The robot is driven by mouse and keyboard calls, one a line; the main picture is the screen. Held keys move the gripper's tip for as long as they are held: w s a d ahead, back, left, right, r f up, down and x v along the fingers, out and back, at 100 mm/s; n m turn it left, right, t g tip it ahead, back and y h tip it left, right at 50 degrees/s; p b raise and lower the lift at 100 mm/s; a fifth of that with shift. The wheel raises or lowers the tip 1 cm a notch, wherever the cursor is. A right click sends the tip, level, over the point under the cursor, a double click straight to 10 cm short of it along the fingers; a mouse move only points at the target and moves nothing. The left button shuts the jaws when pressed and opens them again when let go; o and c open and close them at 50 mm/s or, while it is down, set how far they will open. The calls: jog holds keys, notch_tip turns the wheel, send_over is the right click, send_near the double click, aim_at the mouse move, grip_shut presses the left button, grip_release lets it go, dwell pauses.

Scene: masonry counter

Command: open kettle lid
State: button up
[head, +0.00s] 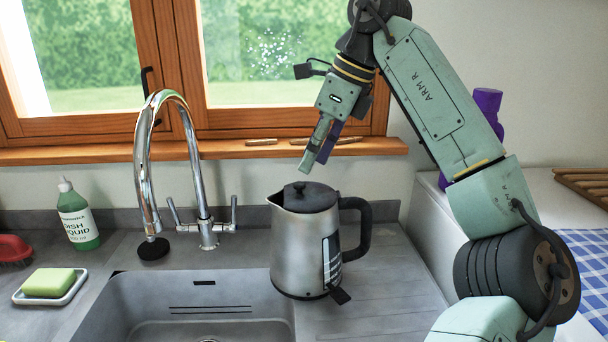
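A brushed-metal kettle (298,245) stands upright on the grey drainer, just right of the sink. Its black lid (312,198) sits shut on top, with a small raised knob towards the spout side. The spout points left and the black handle (362,228) is on the right. My gripper (314,164) hangs above the kettle, pointing down, with its fingertips apart from the lid. Its fingers overlap in this view, so I cannot tell how far apart they are. Nothing shows held between them.
A chrome tap (147,170) arches over the sink (205,305) left of the kettle. Several small items lie on the wooden sill (200,150) behind.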

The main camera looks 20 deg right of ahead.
aim_at(300, 183)
jog(key=x, duration=0.5)
grip_shut()
dwell(0.5)
dwell(0.4)
